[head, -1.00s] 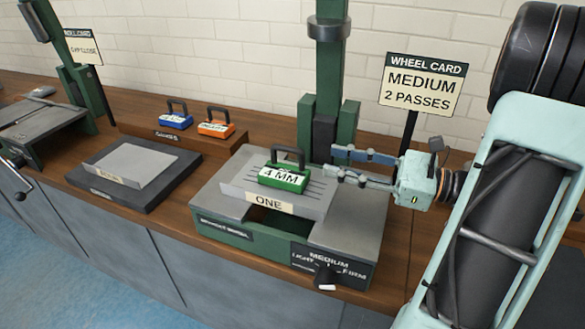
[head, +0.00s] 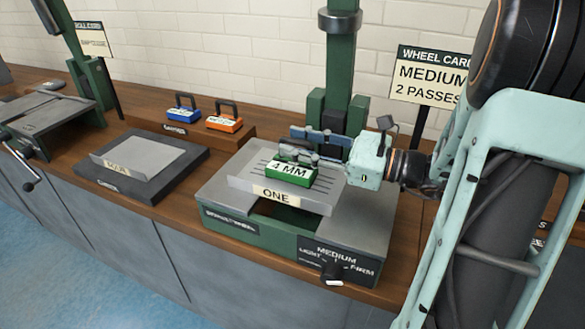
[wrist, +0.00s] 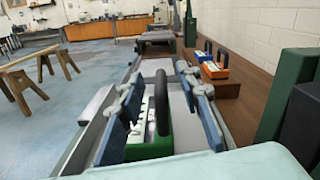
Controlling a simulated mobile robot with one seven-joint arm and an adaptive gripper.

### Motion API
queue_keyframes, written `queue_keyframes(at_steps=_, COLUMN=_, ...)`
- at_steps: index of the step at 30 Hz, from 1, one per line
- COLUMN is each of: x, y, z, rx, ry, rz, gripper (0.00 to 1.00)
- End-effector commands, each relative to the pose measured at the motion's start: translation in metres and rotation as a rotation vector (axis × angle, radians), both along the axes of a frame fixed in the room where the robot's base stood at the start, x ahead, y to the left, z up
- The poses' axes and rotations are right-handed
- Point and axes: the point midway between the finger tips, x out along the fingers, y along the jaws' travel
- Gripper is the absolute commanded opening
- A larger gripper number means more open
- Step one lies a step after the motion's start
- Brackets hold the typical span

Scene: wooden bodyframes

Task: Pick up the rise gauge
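The green gauge (head: 290,175) marked 4 MM, which I take for the rise gauge, sits upright on the grey tray (head: 245,180) labelled ONE. My gripper (head: 306,145) reaches in from the right at the height of its black handle. In the wrist view my gripper (wrist: 165,105) is open, one blue-padded finger on each side of the handle of the green gauge (wrist: 150,148). A gap shows between the handle and the right finger; whether the left finger touches the gauge is unclear. In the head view the fingers partly hide the handle.
A blue gauge (head: 175,115) and an orange gauge (head: 224,124) stand on a wooden block behind left. A dark base (head: 140,187) with a grey plate lies left. A green column (head: 341,70) rises just behind my gripper. The wheel card (head: 428,77) stands behind my arm.

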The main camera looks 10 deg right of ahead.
Motion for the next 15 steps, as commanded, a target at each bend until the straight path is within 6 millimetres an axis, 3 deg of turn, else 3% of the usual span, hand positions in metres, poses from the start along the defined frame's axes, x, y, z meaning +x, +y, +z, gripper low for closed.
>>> queue_keyframes(at_steps=4, x=-0.0001, y=-0.0002, z=0.0002, rx=0.000, ry=0.000, rz=0.000, gripper=0.32)
queue_keyframes(at_steps=12, x=-0.0002, y=-0.0005, z=0.0001, rx=0.000, ry=0.000, rz=-0.001, gripper=0.02)
queue_keyframes(at_steps=15, x=-0.0002, y=-0.0005, z=0.0001, rx=0.000, ry=0.000, rz=-0.001, gripper=0.00)
